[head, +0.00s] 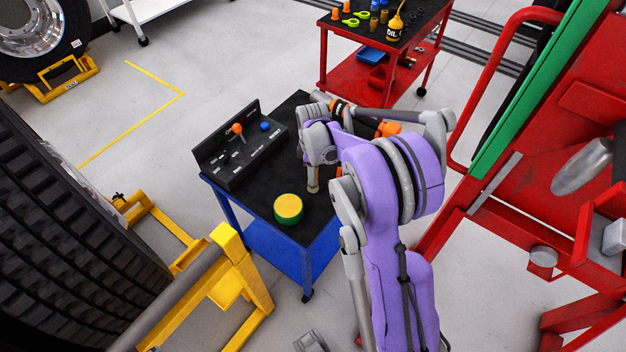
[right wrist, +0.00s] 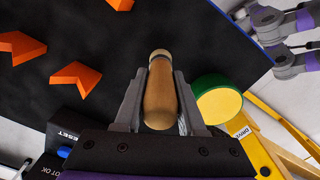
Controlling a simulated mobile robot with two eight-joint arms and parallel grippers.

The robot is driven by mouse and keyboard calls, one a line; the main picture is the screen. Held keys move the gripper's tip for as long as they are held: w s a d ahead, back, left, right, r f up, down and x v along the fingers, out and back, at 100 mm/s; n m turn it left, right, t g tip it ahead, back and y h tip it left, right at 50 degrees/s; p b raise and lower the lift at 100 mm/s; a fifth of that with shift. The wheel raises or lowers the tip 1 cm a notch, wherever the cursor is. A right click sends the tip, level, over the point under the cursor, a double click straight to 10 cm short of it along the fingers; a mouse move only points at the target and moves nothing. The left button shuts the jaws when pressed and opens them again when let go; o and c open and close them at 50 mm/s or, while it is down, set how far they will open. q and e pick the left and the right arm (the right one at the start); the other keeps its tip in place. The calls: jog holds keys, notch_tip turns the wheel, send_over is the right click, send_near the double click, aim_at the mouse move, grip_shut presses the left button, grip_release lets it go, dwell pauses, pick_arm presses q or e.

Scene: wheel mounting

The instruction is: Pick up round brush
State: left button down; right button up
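The wooden handle of what looks like the round brush (right wrist: 160,95) lies between the two fingers of my right gripper (right wrist: 160,75) in the right wrist view. The fingers are close on both sides of it; I cannot tell whether they touch. The brush head is hidden. In the head view my right gripper (head: 313,178) is low over the black top of the blue cart (head: 262,195), with a small brown piece showing at its tip. Of my left arm, only grey and lilac parts show at the upper right of the right wrist view; its finger state is unclear.
A round yellow-and-green tin (head: 289,208) stands near the cart's front edge, beside my right gripper. A black control box (head: 240,150) runs along the cart's left side. Orange arrow-shaped pieces (right wrist: 76,77) lie on the top. A red tool cart (head: 365,75) stands behind.

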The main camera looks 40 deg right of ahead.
grip_shut()
notch_tip(320, 180, up, 10)
jog(key=shift+p, duration=0.35)
dwell(0.5)
